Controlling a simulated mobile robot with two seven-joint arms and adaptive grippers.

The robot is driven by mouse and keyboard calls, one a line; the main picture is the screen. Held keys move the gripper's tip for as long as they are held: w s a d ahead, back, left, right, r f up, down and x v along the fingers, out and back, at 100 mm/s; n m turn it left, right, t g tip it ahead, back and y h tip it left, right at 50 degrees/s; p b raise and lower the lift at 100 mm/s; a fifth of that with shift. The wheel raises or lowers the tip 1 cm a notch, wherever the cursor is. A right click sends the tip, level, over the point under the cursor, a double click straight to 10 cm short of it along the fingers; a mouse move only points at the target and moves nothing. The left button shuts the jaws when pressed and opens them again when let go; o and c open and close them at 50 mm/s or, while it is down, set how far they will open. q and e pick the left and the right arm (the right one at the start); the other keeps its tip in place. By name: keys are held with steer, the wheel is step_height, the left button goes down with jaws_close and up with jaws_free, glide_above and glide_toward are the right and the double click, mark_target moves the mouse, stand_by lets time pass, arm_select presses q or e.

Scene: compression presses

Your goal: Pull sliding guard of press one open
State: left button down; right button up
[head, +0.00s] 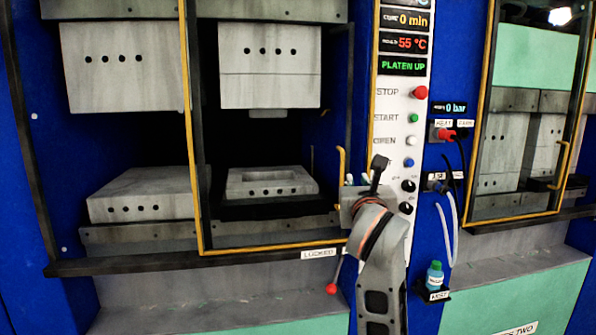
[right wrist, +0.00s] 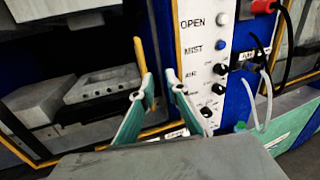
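The sliding guard of press one (head: 197,215) is a clear panel in a yellow frame. It stands across the right part of the press opening, and the left part shows uncovered. Its yellow upright handle (head: 341,165) is at the guard's right side; it also shows in the right wrist view (right wrist: 140,55). My right gripper (head: 357,184) is close to the handle's lower end in the head view. In the right wrist view its two green-grey fingers (right wrist: 160,80) are apart, with the handle by the left fingertip. Contact cannot be told. My left gripper is out of view.
A lever with a red knob (head: 331,288) hangs beside a "LOCKED" label (head: 318,253). The control panel (head: 392,140) with buttons and knobs stands close right of my gripper. A hose (head: 452,230) and bottle (head: 434,275) are farther right. A second guarded press (head: 555,175) stands beyond.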

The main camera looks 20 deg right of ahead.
mark_target(341, 171)
steer(key=shift+y, duration=0.7)
steer(key=w, duration=0.5)
steer(key=w+d+r+p, duration=0.1)
steer(key=w, duration=0.2)
steer(key=shift+w, duration=0.1)
steer(key=shift+c, duration=0.3)
jaws_close()
steer(key=shift+a+f, duration=0.1)
steer(key=shift+a, duration=0.05)
